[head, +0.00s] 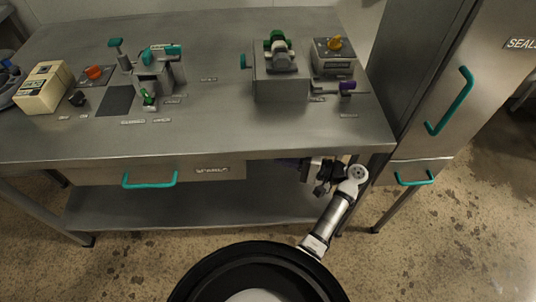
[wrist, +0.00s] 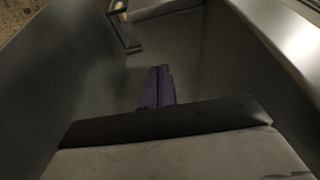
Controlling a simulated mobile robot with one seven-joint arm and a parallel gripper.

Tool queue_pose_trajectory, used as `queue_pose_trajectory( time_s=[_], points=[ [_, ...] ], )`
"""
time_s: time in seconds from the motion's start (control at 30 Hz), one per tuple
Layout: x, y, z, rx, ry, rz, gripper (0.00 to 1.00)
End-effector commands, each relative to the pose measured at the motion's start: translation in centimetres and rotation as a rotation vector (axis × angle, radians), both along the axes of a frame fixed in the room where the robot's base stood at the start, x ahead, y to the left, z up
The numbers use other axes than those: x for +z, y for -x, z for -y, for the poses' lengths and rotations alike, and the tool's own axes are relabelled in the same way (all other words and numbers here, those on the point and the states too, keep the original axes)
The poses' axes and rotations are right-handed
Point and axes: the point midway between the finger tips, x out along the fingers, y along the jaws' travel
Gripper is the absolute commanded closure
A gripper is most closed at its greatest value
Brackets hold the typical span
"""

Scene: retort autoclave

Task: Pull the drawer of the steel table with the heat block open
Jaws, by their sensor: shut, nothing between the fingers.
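The steel table (head: 215,110) fills most of the head view. Its drawer (head: 95,173) is under the left half of the top, and the front looks close to the table edge. A teal bar handle (head: 150,180) is on the drawer front, beside a label. My gripper (head: 284,163) is under the table's front edge, right of the drawer and apart from the handle. In the wrist view its purple fingers (wrist: 157,87) are shut and empty, with grey steel surfaces around them. I cannot tell which item on top is the heat block.
A lower shelf (head: 190,211) runs beneath the drawer. A steel cabinet (head: 430,90) with teal handles stands close at the right. Several devices stand on the tabletop, including a grey block (head: 281,86) with a green-topped part. The stained floor in front is clear.

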Motion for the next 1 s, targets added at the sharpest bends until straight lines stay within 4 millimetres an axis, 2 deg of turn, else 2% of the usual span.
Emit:
queue_pose_trajectory(
  time_s=[0.47,0.53,0.7,1.0],
  points=[
    [0.3,-3.4,-9.1,0.005,0.002,-0.001,1.00],
    [0.2,-1.9,-8.7,-0.001,0.002,-0.004,1.00],
    [0.2,0.0,-8.7,-0.001,0.002,-0.002,1.00],
    [0.0,0.7,-8.7,-0.001,0.003,0.001,1.00]
  ],
)
